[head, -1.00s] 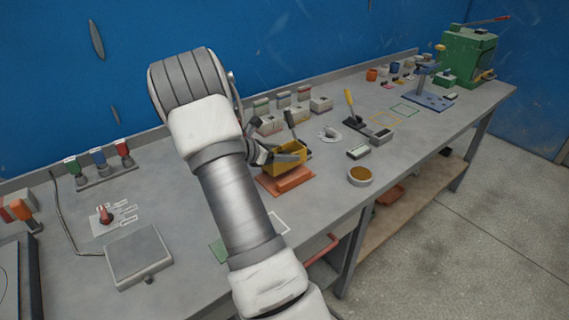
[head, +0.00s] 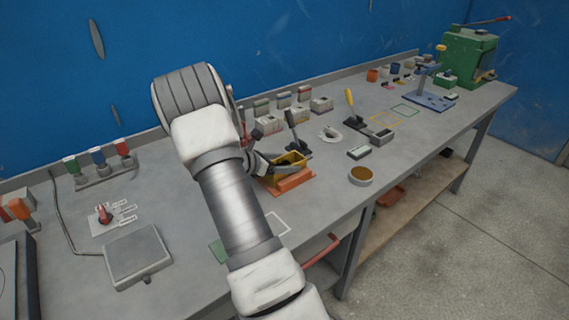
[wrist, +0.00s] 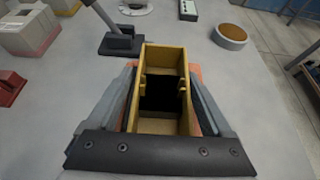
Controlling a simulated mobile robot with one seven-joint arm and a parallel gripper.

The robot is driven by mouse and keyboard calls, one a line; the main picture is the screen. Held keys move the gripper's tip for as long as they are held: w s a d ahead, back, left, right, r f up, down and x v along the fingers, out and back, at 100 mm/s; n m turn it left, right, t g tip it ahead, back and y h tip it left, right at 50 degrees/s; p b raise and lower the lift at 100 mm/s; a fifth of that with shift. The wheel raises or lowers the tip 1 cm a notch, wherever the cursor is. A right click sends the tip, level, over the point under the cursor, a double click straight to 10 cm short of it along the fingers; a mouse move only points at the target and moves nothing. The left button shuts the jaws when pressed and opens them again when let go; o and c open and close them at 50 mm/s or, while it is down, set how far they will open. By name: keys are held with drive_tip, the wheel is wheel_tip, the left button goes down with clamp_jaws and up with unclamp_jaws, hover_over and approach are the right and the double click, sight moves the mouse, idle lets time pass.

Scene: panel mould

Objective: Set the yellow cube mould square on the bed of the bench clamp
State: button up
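The yellow cube mould (head: 293,160) is an open-topped box; the wrist view shows its yellow walls (wrist: 165,55) and a dark interior. It sits low over the orange bed (head: 290,184) of the bench clamp and looks about in line with it. Whether it rests fully on the bed cannot be told. A dark upright lever on a black base (head: 295,140) stands just behind the bed; it also shows in the wrist view (wrist: 122,46). My gripper (wrist: 168,95) has one finger along each long side of the mould and appears shut on it. The mould hides most of the bed.
The front bench edge is near.

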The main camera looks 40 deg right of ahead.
drive_tip(key=shift+s+f, duration=0.2)
drive_tip(key=shift+s, duration=0.1)
drive_tip(key=shift+a+r+p, duration=0.1)
drive_tip(key=shift+r+p, duration=0.2)
drive_tip(key=shift+p, duration=0.05)
drive_tip(key=v, duration=1.1)
drive_tip(key=s+a+r+m+t+y, duration=0.2)
drive_tip(key=s+a+r+m+y, duration=0.2)
drive_tip(key=s+a, duration=0.3)
drive_tip(key=s+a+r+m+t+y, duration=0.2)
drive_tip(key=s+a+r+m+y, duration=0.2)
drive_tip(key=s+a+r+m, duration=0.3)
drive_tip(key=s+a+r+m+t+y, duration=0.3)
drive_tip(key=s+a, duration=0.5)
drive_tip(key=a, duration=0.6)
wheel_tip(320, 180, up, 3)
drive_tip(key=m+y, duration=0.1)
drive_tip(key=m, duration=0.1)
drive_tip(key=shift+a+f+m+y+p, duration=0.2)
drive_tip(key=shift+a+m+y+p, duration=0.1)
drive_tip(key=shift+m+y+p, duration=0.1)
